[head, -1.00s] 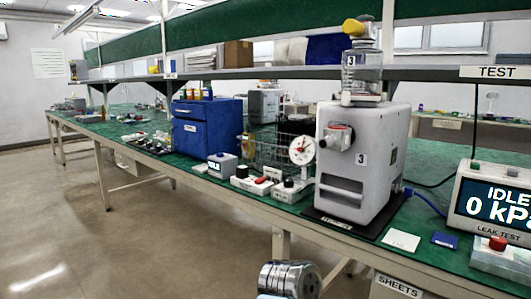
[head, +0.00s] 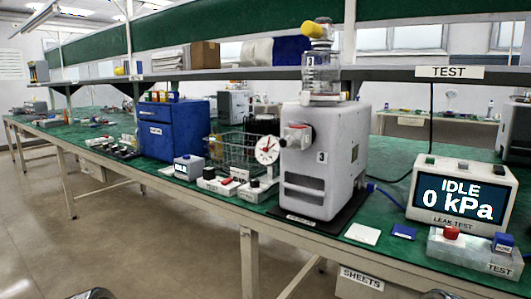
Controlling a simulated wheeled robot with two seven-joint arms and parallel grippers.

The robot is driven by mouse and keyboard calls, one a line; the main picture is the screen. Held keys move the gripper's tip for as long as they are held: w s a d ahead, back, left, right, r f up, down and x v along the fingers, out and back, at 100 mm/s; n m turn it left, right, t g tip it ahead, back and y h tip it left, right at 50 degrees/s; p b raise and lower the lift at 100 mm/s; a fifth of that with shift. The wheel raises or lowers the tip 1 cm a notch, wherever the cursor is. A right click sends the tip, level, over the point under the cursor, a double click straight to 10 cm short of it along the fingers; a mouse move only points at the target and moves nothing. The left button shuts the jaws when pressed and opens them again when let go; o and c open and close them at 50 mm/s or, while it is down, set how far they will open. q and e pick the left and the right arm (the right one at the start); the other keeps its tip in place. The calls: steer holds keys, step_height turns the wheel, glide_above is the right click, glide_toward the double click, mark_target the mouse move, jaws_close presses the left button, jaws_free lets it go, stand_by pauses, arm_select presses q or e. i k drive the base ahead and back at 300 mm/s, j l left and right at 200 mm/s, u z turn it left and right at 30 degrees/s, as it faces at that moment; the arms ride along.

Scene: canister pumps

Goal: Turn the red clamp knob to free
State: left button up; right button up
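The white pump unit 3 (head: 340,160) stands upright on a black mat on the green bench. A knob with a pale front and red edge (head: 297,136) sticks out of its upper front on a dark stub. It is small, so its exact turn position is hard to read. Only small metallic parts of my own arms show at the bottom edge. Neither gripper's fingers are in view, and nothing touches the pump.
A leak tester (head: 463,191) reads IDLE, 0 kPa, with a button box (head: 476,250) before it. A white card (head: 362,233) and blue card (head: 403,231) lie beside the pump. A round gauge (head: 267,150), wire basket (head: 233,150) and blue cabinet (head: 173,130) stand left. A shelf (head: 270,73) runs behind.

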mark_target(450, 231)
steer(key=z, duration=1.4)
